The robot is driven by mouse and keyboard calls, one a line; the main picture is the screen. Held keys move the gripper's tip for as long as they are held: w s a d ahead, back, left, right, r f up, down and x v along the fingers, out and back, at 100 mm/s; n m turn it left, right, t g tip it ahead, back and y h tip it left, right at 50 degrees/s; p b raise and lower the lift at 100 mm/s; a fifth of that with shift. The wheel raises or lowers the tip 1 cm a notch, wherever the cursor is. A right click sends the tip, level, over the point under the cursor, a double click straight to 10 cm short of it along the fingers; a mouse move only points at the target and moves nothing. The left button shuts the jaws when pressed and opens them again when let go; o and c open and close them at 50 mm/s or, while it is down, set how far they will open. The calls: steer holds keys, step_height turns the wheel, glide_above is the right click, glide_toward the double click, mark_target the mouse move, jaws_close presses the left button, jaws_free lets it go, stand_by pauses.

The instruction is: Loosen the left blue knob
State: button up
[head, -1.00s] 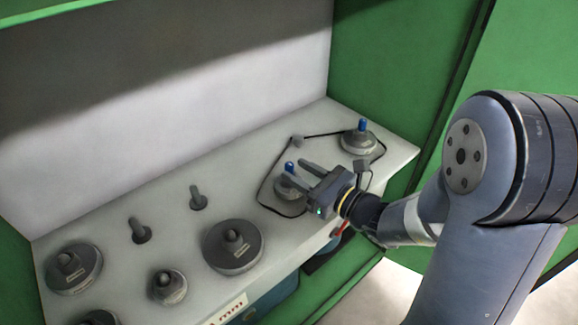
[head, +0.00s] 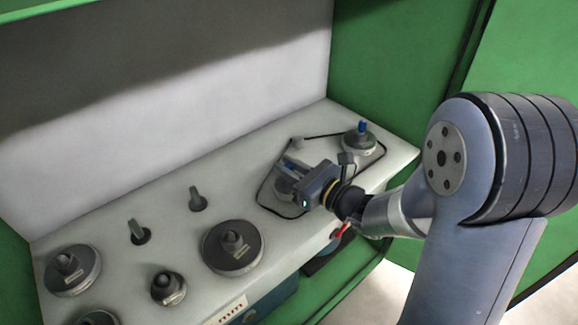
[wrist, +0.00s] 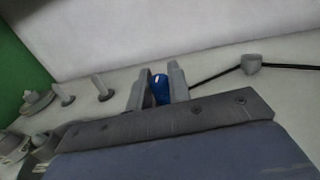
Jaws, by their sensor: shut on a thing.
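The left blue knob (wrist: 160,89) stands between the two fingers of my gripper in the wrist view. My gripper (head: 291,170) is shut on it, with a finger against each side. In the head view the fingers cover most of this knob, and its round grey base (head: 284,187) shows beneath them. A second blue knob (head: 362,127) stands upright on a grey round base at the right end of the white bench, apart from my gripper.
A black cord loops around both knob bases, with a small grey post (head: 297,143) behind. Several grey round weights, such as the large one (head: 233,247), and two short pegs (head: 197,199) stand to the left on the bench (head: 110,210). Green cabinet walls (head: 400,70) enclose it.

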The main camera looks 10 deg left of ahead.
jaws_close()
